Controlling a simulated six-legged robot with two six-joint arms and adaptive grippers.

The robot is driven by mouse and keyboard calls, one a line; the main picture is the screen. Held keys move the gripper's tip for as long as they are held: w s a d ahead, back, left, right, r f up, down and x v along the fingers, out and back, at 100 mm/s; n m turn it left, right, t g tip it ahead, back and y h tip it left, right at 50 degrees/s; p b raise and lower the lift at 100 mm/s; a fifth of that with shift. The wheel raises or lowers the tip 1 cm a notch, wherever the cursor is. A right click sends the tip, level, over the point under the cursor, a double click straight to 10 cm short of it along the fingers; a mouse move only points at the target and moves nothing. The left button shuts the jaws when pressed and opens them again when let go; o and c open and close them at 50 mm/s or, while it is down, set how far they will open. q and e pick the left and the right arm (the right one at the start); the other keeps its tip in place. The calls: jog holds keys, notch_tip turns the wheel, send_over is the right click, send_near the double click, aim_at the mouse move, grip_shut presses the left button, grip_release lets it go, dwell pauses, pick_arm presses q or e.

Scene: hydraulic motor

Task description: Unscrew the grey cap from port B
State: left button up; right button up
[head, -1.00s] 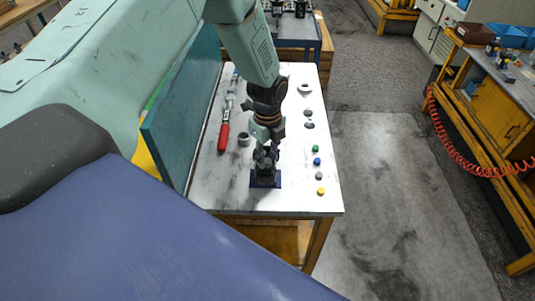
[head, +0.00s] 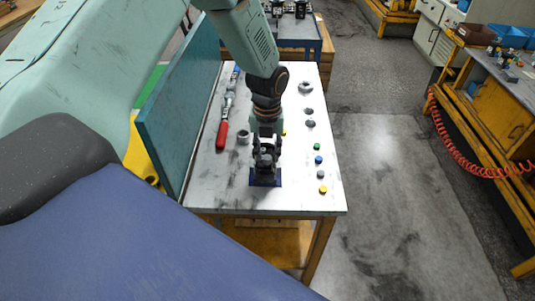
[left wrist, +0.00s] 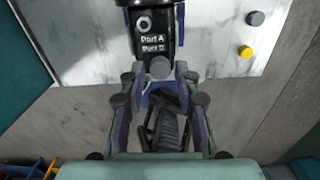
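The black motor (left wrist: 153,15) stands on a blue base (head: 266,183) near the table's front edge. Its face carries the labels Port A and Port B, and a ringed hole sits above the labels. The round grey cap (left wrist: 160,68) is just below the Port B label in the left wrist view. My left gripper (left wrist: 160,76) is open, with one finger on each side of the cap and a narrow gap seeming to show on both sides. In the head view my left gripper (head: 265,155) hides most of the motor. My right gripper is not in view.
Green (head: 316,147), blue (head: 318,160), grey (head: 320,174) and yellow (head: 322,189) caps lie in a row on the right of the table (head: 300,200). A red-handled tool (head: 222,135) and a grey ring (head: 243,137) lie on the left. A teal panel (head: 180,110) borders the left side.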

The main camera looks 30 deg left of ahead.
aim_at(268, 157)
pick_arm(q)
jog(key=shift+m, duration=0.7)
grip_shut()
jog(key=shift+r+n+p, duration=0.15)
jog(key=shift+n+p, duration=0.45)
jog(key=shift+n, duration=1)
jog(key=shift+r+p, duration=1.6)
jog(key=shift+r, duration=0.3)
